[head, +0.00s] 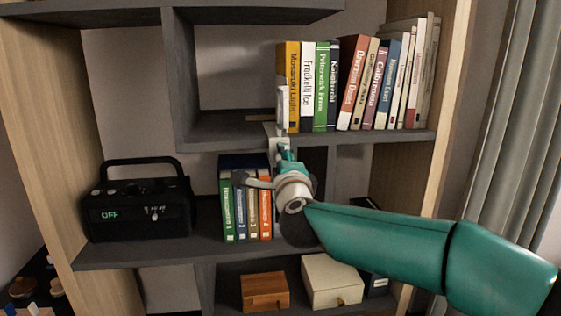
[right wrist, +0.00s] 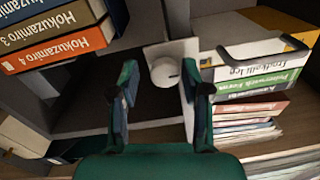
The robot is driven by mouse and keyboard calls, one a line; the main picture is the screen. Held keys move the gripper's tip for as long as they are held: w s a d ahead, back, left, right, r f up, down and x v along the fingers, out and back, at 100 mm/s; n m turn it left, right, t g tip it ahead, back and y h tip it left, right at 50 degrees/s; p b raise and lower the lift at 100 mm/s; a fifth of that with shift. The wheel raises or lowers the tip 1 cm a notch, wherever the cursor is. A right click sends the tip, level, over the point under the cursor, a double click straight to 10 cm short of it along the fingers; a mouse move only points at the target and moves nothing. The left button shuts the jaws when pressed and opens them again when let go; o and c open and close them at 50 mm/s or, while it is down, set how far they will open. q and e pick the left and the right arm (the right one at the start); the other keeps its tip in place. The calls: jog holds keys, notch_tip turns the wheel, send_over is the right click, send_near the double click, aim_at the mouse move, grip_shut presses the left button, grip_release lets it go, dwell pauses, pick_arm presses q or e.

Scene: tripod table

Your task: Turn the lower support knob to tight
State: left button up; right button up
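A round white knob (right wrist: 165,71) with a small mark on its face sits on a pale plate (right wrist: 176,50) at the shelf's divider, in the right wrist view. In the head view, the pale support (head: 282,108) stands at the edge of the upper shelf, beside the books; its lower part is largely hidden behind my gripper. My right gripper (head: 285,152) reaches up to it. In the right wrist view the fingers (right wrist: 160,82) are open, one either side of the knob, with visible gaps. I cannot tell how deep the knob lies between them. My left gripper is not in view.
Upright books (head: 322,88) line the upper shelf right of the support. More books (head: 240,208) stand below, left of my wrist. A black radio (head: 138,210) reading OFF is at left. Boxes (head: 265,291) sit on the bottom shelf. A curtain (head: 510,110) hangs at right.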

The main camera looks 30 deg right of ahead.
jog(key=shift+r, duration=0.15)
jog(key=v, duration=1.2)
dwell(0.3)
